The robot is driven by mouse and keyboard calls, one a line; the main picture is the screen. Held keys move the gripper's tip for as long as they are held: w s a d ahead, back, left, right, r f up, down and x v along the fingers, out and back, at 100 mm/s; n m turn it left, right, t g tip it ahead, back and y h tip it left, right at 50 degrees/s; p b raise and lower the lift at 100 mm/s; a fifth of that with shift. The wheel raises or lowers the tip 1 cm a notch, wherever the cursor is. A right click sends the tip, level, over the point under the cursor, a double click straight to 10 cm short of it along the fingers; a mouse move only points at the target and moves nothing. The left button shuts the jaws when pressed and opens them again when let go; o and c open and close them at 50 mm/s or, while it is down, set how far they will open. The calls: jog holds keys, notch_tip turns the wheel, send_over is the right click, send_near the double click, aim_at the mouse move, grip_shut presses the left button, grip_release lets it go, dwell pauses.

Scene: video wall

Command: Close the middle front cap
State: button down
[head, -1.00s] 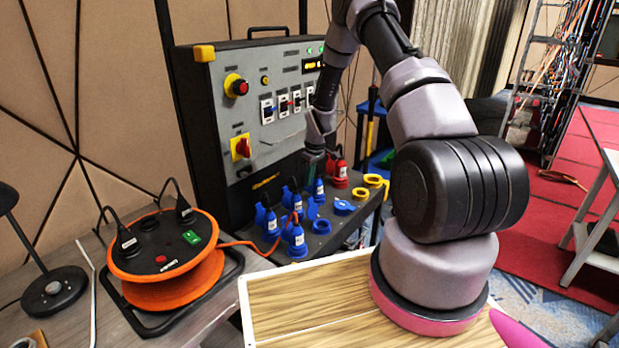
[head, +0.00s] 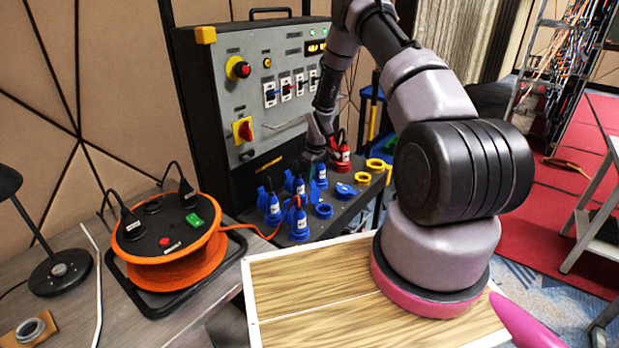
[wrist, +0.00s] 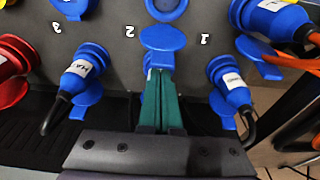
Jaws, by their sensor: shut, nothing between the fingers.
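The middle front socket (wrist: 166,8) is blue and sits at the top edge of the wrist view. Its blue cap (wrist: 163,38) is swung open toward my gripper, off the socket's mouth. My gripper (wrist: 163,78) has its green fingers together and empty. The fingertips are right by the cap's lower edge in the picture; I cannot tell whether they touch it. In the head view the socket (head: 323,210) is a blue ring in the front row, and my gripper hangs behind it, its fingertips largely hidden among the plugs.
Blue plugs stand left (wrist: 78,72) and right (wrist: 230,85) of my fingers, with a red plug (wrist: 10,65) farther left. A front blue plug (wrist: 275,20) carries an orange cable. The upright control panel (head: 250,110) rises close behind my gripper. An orange cable reel (head: 170,245) stands left.

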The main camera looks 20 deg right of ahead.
jog(key=shift+s+d+r+t, duration=0.1)
jog(key=shift+s+d+t, duration=0.1)
jog(key=shift+t, duration=0.1)
